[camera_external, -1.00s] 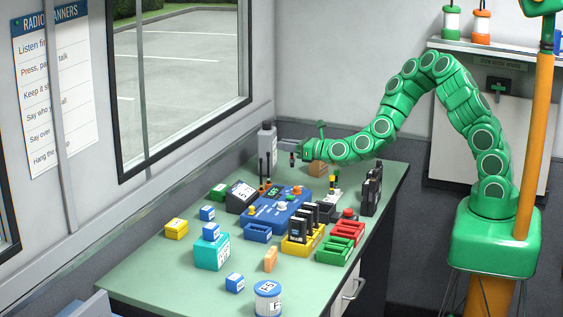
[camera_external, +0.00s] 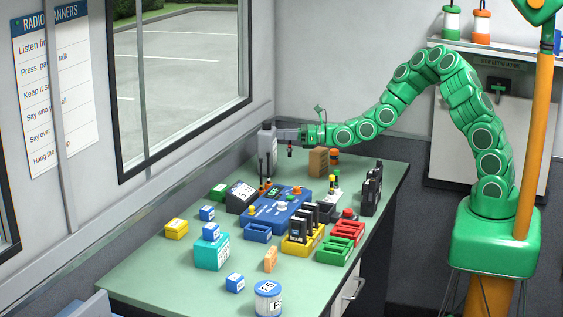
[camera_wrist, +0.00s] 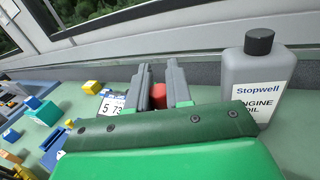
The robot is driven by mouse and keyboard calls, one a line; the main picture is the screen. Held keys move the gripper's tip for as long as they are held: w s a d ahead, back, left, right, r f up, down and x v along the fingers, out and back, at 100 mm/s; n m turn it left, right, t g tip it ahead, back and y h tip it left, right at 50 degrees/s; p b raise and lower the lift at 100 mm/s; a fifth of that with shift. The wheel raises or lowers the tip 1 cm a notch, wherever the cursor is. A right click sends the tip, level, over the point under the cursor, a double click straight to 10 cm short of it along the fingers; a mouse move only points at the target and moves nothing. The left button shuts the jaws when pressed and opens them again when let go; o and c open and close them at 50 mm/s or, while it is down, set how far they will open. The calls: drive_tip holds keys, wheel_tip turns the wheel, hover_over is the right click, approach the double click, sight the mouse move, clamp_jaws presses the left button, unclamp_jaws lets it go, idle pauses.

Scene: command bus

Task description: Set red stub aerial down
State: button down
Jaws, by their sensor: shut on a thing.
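The red stub aerial (camera_external: 290,148) hangs below my gripper (camera_external: 287,135) in the external view, small and dark with a red part. It is held above the far end of the green table. In the wrist view its red end (camera_wrist: 158,96) shows between the grey fingertips of my gripper (camera_wrist: 161,80), which is shut on it. The rest of the aerial is hidden there.
A grey engine oil bottle (camera_external: 266,142) stands close beside my gripper, and it is at the right in the wrist view (camera_wrist: 258,85). A brown block (camera_external: 318,161) stands to the right. A blue radio unit (camera_external: 279,207) and several trays crowd the middle table (camera_external: 150,265).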

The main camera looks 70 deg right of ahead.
sight(291, 148)
drive_tip(key=n+y, duration=0.1)
drive_tip(key=s+f+g+y, duration=0.1)
drive_tip(key=shift+a+f+n+y, duration=0.1)
drive_tip(key=shift+a+n+y, duration=0.05)
drive_tip(key=shift+n+y, duration=0.25)
drive_tip(key=shift+s+f+n+g+y, duration=0.3)
drive_tip(key=shift+s+f+g+y, duration=0.05)
drive_tip(key=shift+f+g+y, duration=0.15)
drive_tip(key=shift+s+f+n+g+y, duration=0.3)
drive_tip(key=shift+f+g+y, duration=0.1)
drive_tip(key=shift+f+y, duration=0.1)
drive_tip(key=shift+n, duration=0.8)
drive_tip(key=shift+s+d+f, duration=0.55)
drive_tip(key=shift+f, duration=0.85)
drive_tip(key=shift+s+d+f, duration=0.5)
drive_tip(key=shift+f, duration=0.85)
drive_tip(key=shift+s+d+f, duration=0.55)
drive_tip(key=shift+f, duration=0.85)
drive_tip(key=shift+f, duration=0.15)
drive_tip(key=c, duration=1)
unclamp_jaws()
drive_tip(key=shift+c, duration=0.2)
